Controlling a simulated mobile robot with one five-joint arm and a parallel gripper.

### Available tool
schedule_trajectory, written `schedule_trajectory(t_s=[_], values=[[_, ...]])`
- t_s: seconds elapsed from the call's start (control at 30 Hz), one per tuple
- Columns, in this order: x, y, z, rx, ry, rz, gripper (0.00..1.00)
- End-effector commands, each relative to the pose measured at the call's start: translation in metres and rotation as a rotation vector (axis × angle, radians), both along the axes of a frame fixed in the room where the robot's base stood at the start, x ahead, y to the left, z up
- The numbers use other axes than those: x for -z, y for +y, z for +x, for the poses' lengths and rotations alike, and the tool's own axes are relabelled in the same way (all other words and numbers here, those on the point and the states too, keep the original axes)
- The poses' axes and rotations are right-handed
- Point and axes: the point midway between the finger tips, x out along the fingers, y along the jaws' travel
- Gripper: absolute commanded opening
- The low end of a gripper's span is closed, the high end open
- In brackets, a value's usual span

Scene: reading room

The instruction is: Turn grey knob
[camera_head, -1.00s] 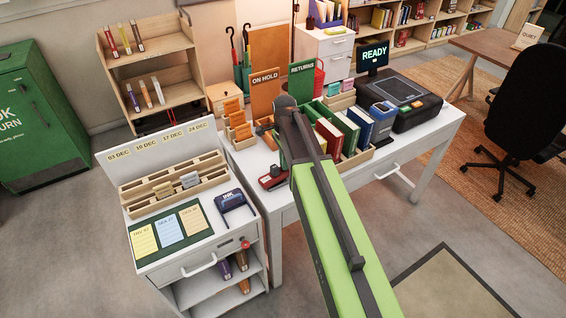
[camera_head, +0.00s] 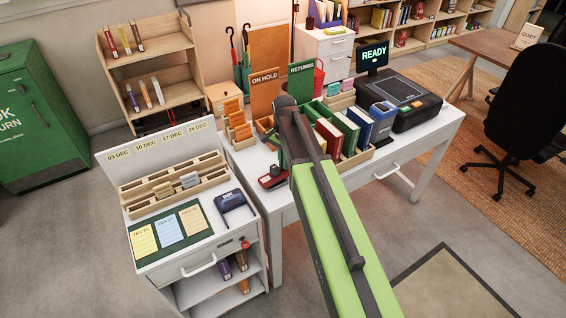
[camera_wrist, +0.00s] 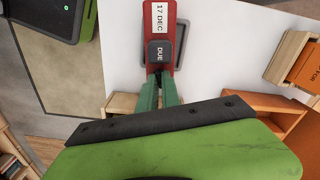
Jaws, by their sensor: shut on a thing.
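A red date stamper (camera_wrist: 159,20) with a white "17 DEC" label shows at the top of the wrist view. A dark grey knob (camera_wrist: 158,53) marked "DUE" sits at its near end, over a grey base plate. My gripper (camera_wrist: 158,85) has its two green fingers at the near side of this knob and looks shut on it; the exact contact is hard to see. In the head view the red stamper (camera_head: 272,178) lies near the desk's left front corner. My arm hides the fingertips there.
The desk (camera_head: 430,135) holds a wooden tray of books (camera_head: 346,128) and a black "READY" machine (camera_head: 402,99). A white trolley (camera_head: 205,252) with slotted wooden racks stands at the left. Orange cards in wooden boxes (camera_wrist: 308,70) lie right of the stamper.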

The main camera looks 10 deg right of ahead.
Motion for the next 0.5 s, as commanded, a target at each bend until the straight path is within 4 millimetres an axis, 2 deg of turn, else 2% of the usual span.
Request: schedule_trajectory(t_s=[0.2, 0.5], values=[[-0.0001, 0.0003, 0.0000, -0.136, 0.000, 0.000, 0.00], [-0.0001, 0.0005, 0.0000, -0.213, 0.000, 0.000, 0.00]])
